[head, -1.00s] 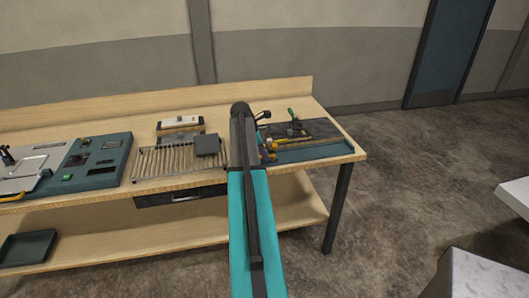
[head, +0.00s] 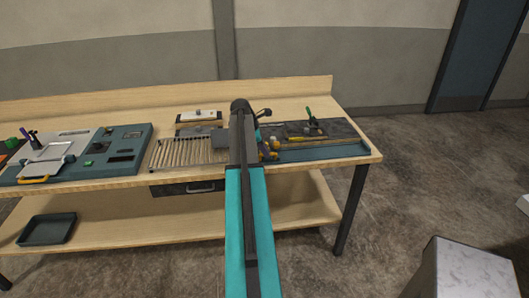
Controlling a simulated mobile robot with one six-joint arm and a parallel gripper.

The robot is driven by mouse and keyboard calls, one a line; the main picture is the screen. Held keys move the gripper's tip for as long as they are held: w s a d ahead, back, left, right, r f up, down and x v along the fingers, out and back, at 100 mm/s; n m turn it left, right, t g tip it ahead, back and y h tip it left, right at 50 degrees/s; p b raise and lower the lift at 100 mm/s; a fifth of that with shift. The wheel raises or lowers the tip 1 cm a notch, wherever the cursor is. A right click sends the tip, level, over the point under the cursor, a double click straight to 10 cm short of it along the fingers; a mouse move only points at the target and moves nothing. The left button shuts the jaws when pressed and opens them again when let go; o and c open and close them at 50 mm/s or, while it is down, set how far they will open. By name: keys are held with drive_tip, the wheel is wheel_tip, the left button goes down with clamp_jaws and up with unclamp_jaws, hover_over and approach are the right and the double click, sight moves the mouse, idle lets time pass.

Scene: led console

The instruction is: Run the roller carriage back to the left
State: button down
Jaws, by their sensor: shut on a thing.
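My gripper (head: 264,148) is partly hidden behind my own arm, low over the left end of a dark board (head: 345,131) on the bench. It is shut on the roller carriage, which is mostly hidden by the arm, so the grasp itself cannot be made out. Small orange and yellow parts show just right of the arm. The board has a blue front edge, a yellow bar (head: 300,138) and an upright green handle (head: 309,112) to the right of my gripper.
Farther left is a blue-grey console (head: 128,131). A dark tray (head: 47,230) lies on the lower shelf. A grey block stands at lower right.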

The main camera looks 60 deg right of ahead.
drive_tip(key=c, duration=1.8)
unclamp_jaws()
drive_tip(key=shift+w+a, duration=0.2)
drive_tip(key=shift+s+d, duration=0.1)
drive_tip(key=shift+d, duration=0.05)
drive_tip(key=shift+r, duration=0.15)
drive_tip(key=shift+b+v, duration=2)
drive_tip(key=shift+v, duration=4.75)
